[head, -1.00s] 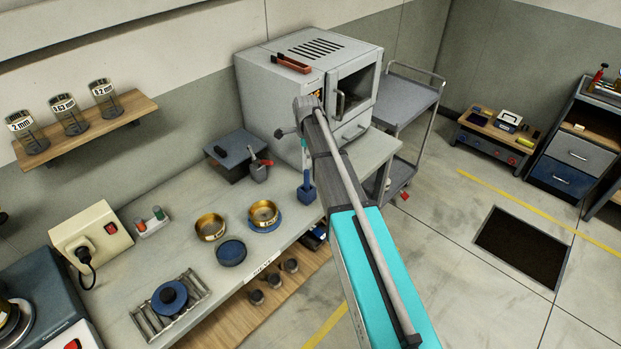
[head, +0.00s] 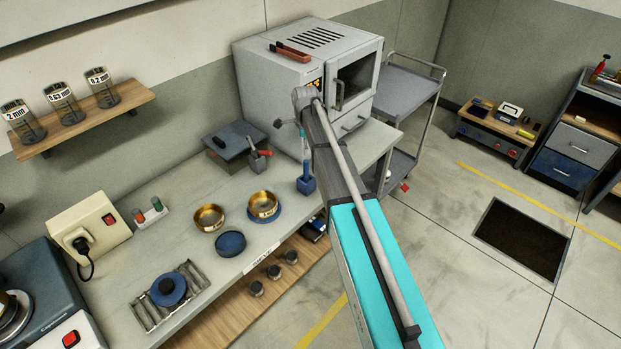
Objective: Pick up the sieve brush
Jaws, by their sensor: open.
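A blue square holder (head: 306,184) stands on the bench near its front edge, in front of the oven. A slim upright piece with a light-blue upper part (head: 304,148) rises from it; this looks like the sieve brush, its lower end hidden in the holder. My gripper (head: 289,125) is above the bench by the oven's front left, close to the top of the upright piece. It is open and mostly hidden behind my own arm. I cannot tell whether it touches the brush.
Brass sieves (head: 263,204) and a blue dish (head: 231,243) are left of the holder. A trowel (head: 257,160) lies by a dark plate (head: 233,139). A grey trolley (head: 408,92) stands right.

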